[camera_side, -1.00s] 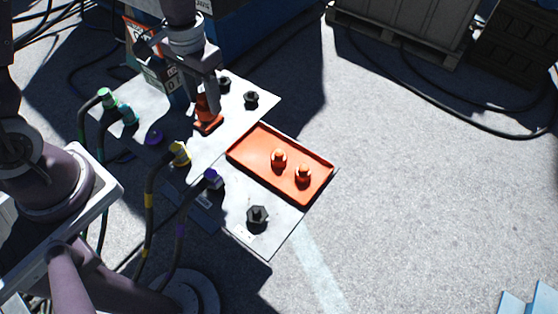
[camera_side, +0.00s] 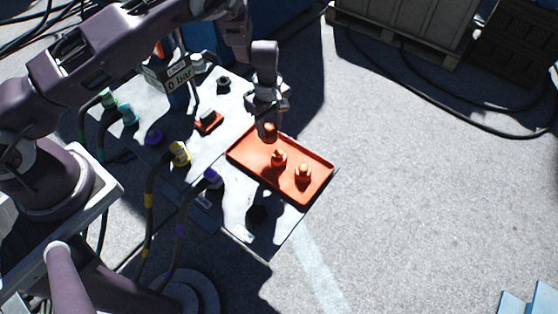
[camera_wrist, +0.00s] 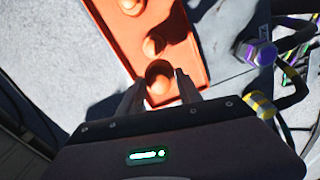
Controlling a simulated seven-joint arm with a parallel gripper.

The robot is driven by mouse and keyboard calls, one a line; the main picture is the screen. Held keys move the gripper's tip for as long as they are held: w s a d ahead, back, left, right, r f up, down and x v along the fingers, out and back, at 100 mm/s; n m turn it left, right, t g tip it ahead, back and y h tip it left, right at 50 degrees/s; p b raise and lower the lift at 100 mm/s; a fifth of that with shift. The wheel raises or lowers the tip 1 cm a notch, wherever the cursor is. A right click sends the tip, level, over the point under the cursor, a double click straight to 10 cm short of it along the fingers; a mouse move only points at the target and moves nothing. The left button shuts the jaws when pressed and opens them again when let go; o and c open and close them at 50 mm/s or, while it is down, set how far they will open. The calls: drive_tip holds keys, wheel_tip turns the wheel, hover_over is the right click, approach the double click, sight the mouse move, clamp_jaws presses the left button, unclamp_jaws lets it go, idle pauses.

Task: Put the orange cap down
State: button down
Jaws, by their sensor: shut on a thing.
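My gripper (camera_side: 268,120) is shut on an orange cap (camera_side: 269,131) at the near-left end of the orange tray's far side. In the wrist view the cap (camera_wrist: 159,80) sits between the two fingers (camera_wrist: 159,92), with the tray behind it. I cannot tell whether the cap touches the tray floor. The orange tray (camera_side: 318,166) holds two more orange caps (camera_side: 279,158) (camera_side: 303,174), standing apart from each other. In the wrist view they lie in line beyond the held cap.
A small orange-edged base (camera_side: 209,122) with a dark fitting stands left of the tray. Black fittings (camera_side: 223,85) and hoses with yellow (camera_side: 179,152) and purple (camera_side: 212,178) connectors are on the pale plate. Pavement right of the tray is clear.

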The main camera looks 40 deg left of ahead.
drive_tip(key=f+n, duration=0.1)
drive_tip(key=a+f, duration=0.1)
drive_tip(key=f, duration=0.1)
drive_tip(key=a+f+n, duration=0.1)
drive_tip(key=shift+s+a+f+n, duration=0.15)
drive_tip(key=shift+a+f+n, duration=0.05)
drive_tip(key=shift+n, duration=0.1)
hover_over(264, 152)
drive_tip(key=shift+f, duration=2.15)
drive_tip(key=c, duration=0.7)
unclamp_jaws()
drive_tip(key=shift+o, duration=0.2)
wheel_tip(264, 152, up, 6)
drive_tip(key=shift+f, duration=0.2)
